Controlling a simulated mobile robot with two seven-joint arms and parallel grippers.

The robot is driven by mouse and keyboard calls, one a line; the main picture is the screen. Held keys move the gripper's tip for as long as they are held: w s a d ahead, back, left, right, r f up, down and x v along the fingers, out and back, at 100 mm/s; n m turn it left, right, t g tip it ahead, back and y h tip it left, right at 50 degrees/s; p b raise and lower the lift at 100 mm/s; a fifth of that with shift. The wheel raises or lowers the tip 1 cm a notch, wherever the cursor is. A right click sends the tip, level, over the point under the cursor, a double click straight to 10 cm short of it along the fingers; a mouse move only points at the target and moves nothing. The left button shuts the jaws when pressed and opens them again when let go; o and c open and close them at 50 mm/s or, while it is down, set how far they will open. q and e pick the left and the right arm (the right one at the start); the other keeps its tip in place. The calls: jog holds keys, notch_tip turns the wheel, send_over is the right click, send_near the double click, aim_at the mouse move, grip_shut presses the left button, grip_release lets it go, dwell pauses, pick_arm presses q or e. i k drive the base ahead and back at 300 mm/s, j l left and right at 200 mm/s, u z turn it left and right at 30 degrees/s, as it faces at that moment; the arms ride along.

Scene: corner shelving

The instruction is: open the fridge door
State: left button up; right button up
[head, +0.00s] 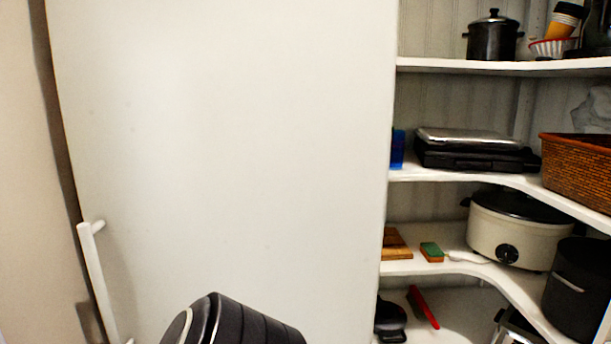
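The white fridge door (230,130) fills the left and middle of the head view. Its white bar handle (97,285) stands upright near the door's left edge, low in the view, with its bottom end near the lower picture edge. A dark seam runs down the door's left edge; I cannot tell whether the door is fully shut. A black, ribbed part of my own arm comes up at the bottom middle, in front of the door. Neither of my gripper's fingers shows, and no gripper is seen on the handle.
Corner shelves stand right of the door. They carry a black pot (493,38), a dark grill (475,150), a wicker basket (578,172), a cream slow cooker (515,233) and a black container (582,290). A beige wall (25,180) lies left of the door.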

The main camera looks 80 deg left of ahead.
aim_at(239, 150)
jog(key=u, duration=2.95)
